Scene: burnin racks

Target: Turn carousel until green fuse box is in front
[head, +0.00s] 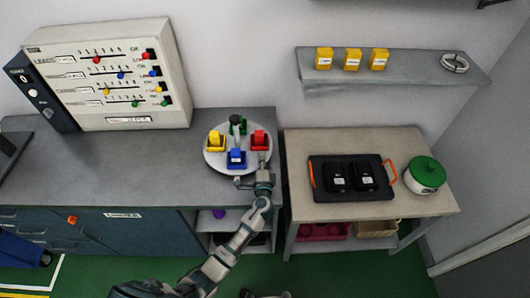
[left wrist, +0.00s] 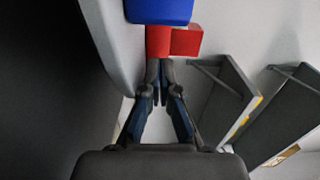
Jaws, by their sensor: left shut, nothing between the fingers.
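The round light-grey carousel (head: 216,164) sits on the grey counter's right end. The green fuse box (head: 238,124) is at its back, partly hidden by the centre post. The blue box (head: 237,159) is at the front, the yellow box (head: 215,141) at the left and the red box (head: 259,141) at the right. My left gripper (head: 262,162) is shut and empty at the carousel's right front edge, beside the red box. In the left wrist view its fingertips (left wrist: 160,68) are close to the red box (left wrist: 159,42); contact is unclear. The blue box (left wrist: 158,10) is beyond.
A panel with coloured sliders (head: 110,80) stands on the counter at left. At right, a wooden table (head: 420,205) holds a black tray (head: 350,193) with two black boxes and a green-lidded pot (head: 425,174). A wall shelf (head: 410,68) is above.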

